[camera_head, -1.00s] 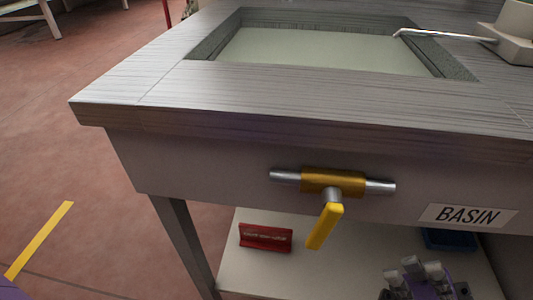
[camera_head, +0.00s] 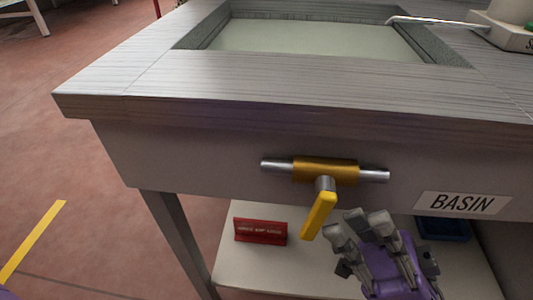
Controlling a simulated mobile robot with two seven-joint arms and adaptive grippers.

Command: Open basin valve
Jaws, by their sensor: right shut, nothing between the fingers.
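The basin valve (camera_head: 325,168) has a brass body on a steel pipe across the front panel of the basin bench. Its yellow handle (camera_head: 319,215) hangs down and slants slightly left. My right gripper (camera_head: 358,222) is shut and empty, just right of the handle's lower part; I cannot tell whether it touches the handle. A white label reading BASIN (camera_head: 463,203) is on the panel to the right. The basin (camera_head: 315,42) is sunk into the bench top. My left gripper does not show.
A lower shelf (camera_head: 240,268) carries a red sign block (camera_head: 261,231) and a blue tray (camera_head: 442,228). A white device (camera_head: 505,30) with a thin spout stands at the top right. Open red floor with a yellow stripe (camera_head: 32,240) lies to the left.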

